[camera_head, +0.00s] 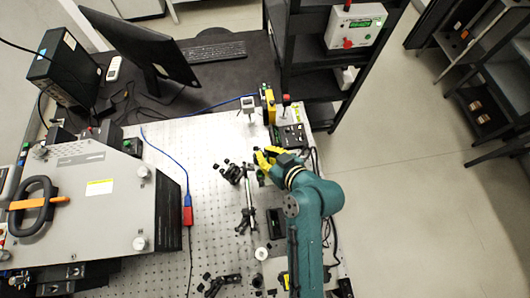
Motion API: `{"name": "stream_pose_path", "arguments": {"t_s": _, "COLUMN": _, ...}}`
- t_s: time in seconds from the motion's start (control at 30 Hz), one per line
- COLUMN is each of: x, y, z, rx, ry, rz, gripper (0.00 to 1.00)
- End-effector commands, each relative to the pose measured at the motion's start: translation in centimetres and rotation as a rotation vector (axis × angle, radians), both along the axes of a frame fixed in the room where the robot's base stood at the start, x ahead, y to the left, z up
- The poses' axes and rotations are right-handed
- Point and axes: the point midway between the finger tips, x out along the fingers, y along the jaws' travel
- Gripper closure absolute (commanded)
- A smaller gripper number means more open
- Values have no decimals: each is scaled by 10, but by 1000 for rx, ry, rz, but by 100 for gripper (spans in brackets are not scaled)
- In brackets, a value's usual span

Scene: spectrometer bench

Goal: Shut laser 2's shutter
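My gripper (263,160), with yellow fingers, is over the right part of the perforated optical table (215,150). It is small in the view, and the gap between its fingertips is unclear. Just beyond it stands a group of small devices: a box with a dark panel (292,137), a red-topped part (286,99), a yellow upright unit (270,103) and a white-grey head (248,104). I cannot tell which of these is laser 2, nor make out its shutter or the shutter's position. The gripper appears apart from the panel box, on its near left side.
Black optic mounts (232,173) and a slim rail (248,205) stand left of my arm. A large grey instrument (100,200) fills the left. A red connector (187,212) sits on a blue cable. A monitor (140,45) and black shelf (310,55) stand behind. Floor at right is clear.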

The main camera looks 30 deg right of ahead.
Motion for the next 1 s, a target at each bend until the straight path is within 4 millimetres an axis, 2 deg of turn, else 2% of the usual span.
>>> {"name": "stream_pose_path", "arguments": {"t_s": 0.03, "x": 2, "y": -1, "z": 7, "rx": -9, "ry": -33, "rz": -3, "gripper": 100}}
{"name": "stream_pose_path", "arguments": {"t_s": 0.1, "x": 2, "y": -1, "z": 8, "rx": -13, "ry": -51, "rz": -3, "gripper": 100}}
{"name": "stream_pose_path", "arguments": {"t_s": 0.63, "x": 1, "y": -1, "z": 12, "rx": -21, "ry": -77, "rz": -2, "gripper": 100}}
{"name": "stream_pose_path", "arguments": {"t_s": 0.7, "x": 1, "y": -1, "z": 12, "rx": -21, "ry": -76, "rz": -2, "gripper": 81}}
{"name": "stream_pose_path", "arguments": {"t_s": 0.83, "x": 0, "y": 0, "z": 9, "rx": -19, "ry": -68, "rz": -1, "gripper": 58}}
{"name": "stream_pose_path", "arguments": {"t_s": 1.0, "x": -1, "y": 0, "z": 6, "rx": -17, "ry": -63, "rz": -1, "gripper": 58}}
